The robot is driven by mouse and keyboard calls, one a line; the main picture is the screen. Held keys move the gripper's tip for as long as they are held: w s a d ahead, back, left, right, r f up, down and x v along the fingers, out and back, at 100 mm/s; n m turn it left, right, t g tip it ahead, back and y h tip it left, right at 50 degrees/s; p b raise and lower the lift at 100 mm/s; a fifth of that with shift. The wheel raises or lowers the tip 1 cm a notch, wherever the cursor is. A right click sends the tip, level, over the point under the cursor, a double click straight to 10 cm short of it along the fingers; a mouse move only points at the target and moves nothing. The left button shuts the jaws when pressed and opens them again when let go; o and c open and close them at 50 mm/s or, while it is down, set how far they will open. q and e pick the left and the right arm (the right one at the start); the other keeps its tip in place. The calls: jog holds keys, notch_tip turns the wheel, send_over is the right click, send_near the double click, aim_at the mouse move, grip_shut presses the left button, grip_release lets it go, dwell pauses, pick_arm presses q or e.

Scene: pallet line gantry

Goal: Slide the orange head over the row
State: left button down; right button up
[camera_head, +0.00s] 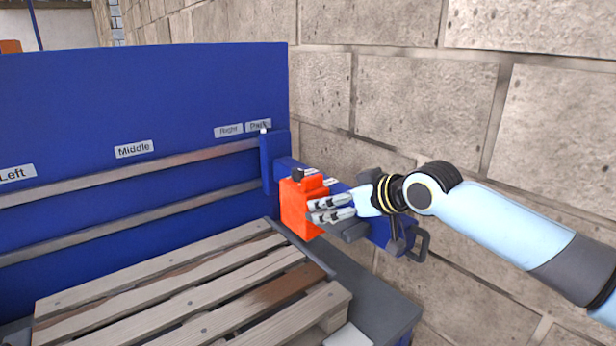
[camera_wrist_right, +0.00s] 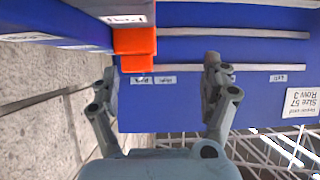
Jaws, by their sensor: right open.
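The orange head (camera_head: 297,212) hangs on a blue cross arm (camera_head: 397,234) by the right end of the blue panel, with a dark knob on top. It stands by the Park label (camera_head: 258,126). My right gripper (camera_head: 319,197) is open at the right side of the head, its fingers close to it; I cannot tell whether they touch. In the right wrist view the orange head (camera_wrist_right: 134,45) is up and left of centre, and the open fingers (camera_wrist_right: 159,76) show no object gripped. The row (camera_head: 160,294) of wooden slats lies below. My left gripper is out of view.
The blue panel (camera_head: 120,95) carries two metal rails (camera_head: 130,174) and labels Left (camera_head: 17,173), Middle (camera_head: 134,149) and Right (camera_head: 228,131). A dark handle (camera_head: 422,245) is at the cross arm's outer end. A block wall (camera_head: 420,100) stands close behind my right arm.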

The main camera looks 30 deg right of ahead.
aim_at(315, 178)
jog(key=w+d+r+t, duration=0.1)
jog(key=w+d+r, duration=0.2)
jog(key=w+d, duration=0.1)
jog(key=shift+m, duration=0.3)
jog(key=x, duration=1)
jog(key=shift+w+a+r, duration=0.1)
jog(key=shift+w+r, duration=0.05)
